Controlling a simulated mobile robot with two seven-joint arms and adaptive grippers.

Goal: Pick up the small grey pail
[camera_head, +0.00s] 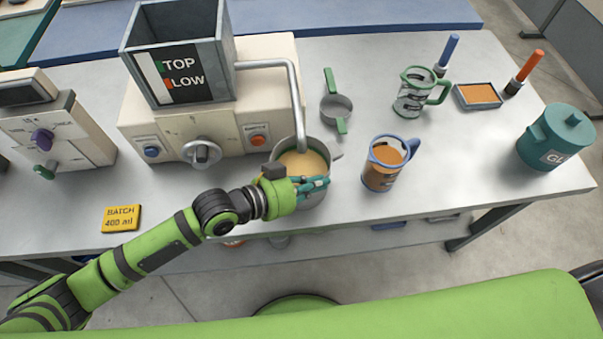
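The small grey pail (331,160) stands upright on the white table under the bent spout (298,120) of the machine. It holds a tan-yellow content up to near its rim. My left gripper (316,185) is at the pail's front side, its teal fingers against or just before the wall. The gripper hides part of the pail's front. I cannot tell whether the fingers are closed on the pail. My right gripper is out of view.
A blue-handled jug (381,170) with orange-brown content stands right of the pail. A green-handled jug (412,95), a strainer-like green-handled tool (337,107), an orange tray (478,95) and a teal lidded pot (556,140) stand farther off. A yellow batch card (121,218) lies at left.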

